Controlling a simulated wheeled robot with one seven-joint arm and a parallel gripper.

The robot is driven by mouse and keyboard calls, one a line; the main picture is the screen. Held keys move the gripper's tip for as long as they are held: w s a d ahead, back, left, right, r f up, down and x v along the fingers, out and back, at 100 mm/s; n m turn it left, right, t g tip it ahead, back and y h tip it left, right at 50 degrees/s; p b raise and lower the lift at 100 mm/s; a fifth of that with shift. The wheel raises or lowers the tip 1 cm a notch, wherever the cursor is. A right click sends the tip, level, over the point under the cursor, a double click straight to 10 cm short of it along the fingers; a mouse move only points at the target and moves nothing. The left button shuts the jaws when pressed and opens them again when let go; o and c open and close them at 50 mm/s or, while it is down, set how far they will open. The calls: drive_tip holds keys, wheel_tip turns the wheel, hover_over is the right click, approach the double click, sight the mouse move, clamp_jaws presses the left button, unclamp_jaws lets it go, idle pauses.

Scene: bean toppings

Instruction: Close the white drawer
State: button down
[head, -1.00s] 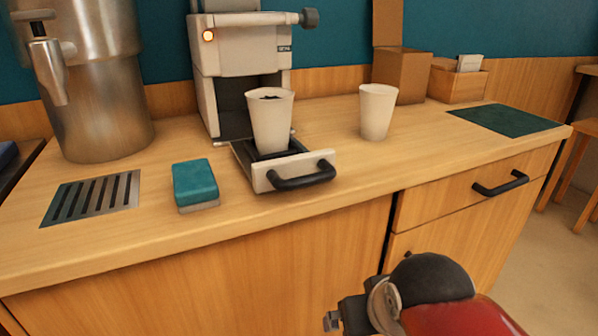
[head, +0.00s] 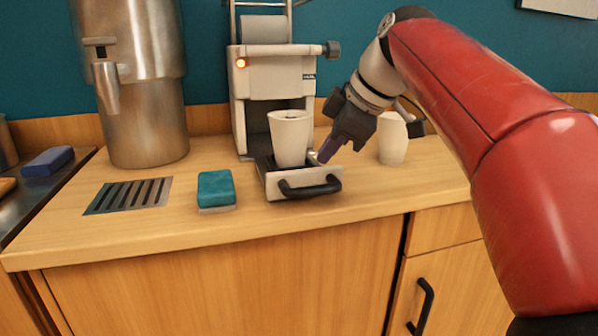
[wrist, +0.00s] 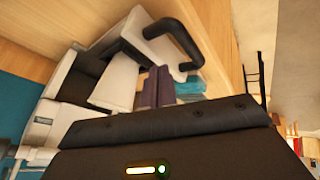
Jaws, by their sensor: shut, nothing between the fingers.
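The white drawer (head: 271,186) juts out open from the base of the white machine (head: 272,80), with a black bar handle (head: 310,189) on its front. A white cup (head: 290,140) stands upright on it. My gripper (head: 323,158) is shut and empty, its fingertips pointing down beside the cup, at the drawer's right end. In the wrist view the dark fingers (wrist: 155,88) appear close to the white drawer and its black handle (wrist: 177,40). I cannot tell whether they touch the drawer.
A second white cup (head: 393,142) stands right of the drawer, partly behind my gripper. A teal sponge (head: 215,187) and a slotted drain plate (head: 128,196) lie to the left. A steel urn (head: 130,90) stands at the back left. The counter's front strip (head: 230,225) is clear.

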sight(293, 167)
drive_tip(key=w+a+f+n, duration=0.1)
drive_tip(key=w+a+f, duration=0.1)
drive_tip(key=a, duration=0.1)
drive_tip(key=w+a+f+n+y+b, duration=0.1)
drive_tip(key=w+a+f+n, duration=0.1)
drive_tip(key=w+a+f, duration=0.1)
drive_tip(key=shift+w+f+b, duration=0.3)
drive_tip(key=shift+w+f, duration=0.05)
drive_tip(key=shift+w, duration=0.1)
idle(0.4)
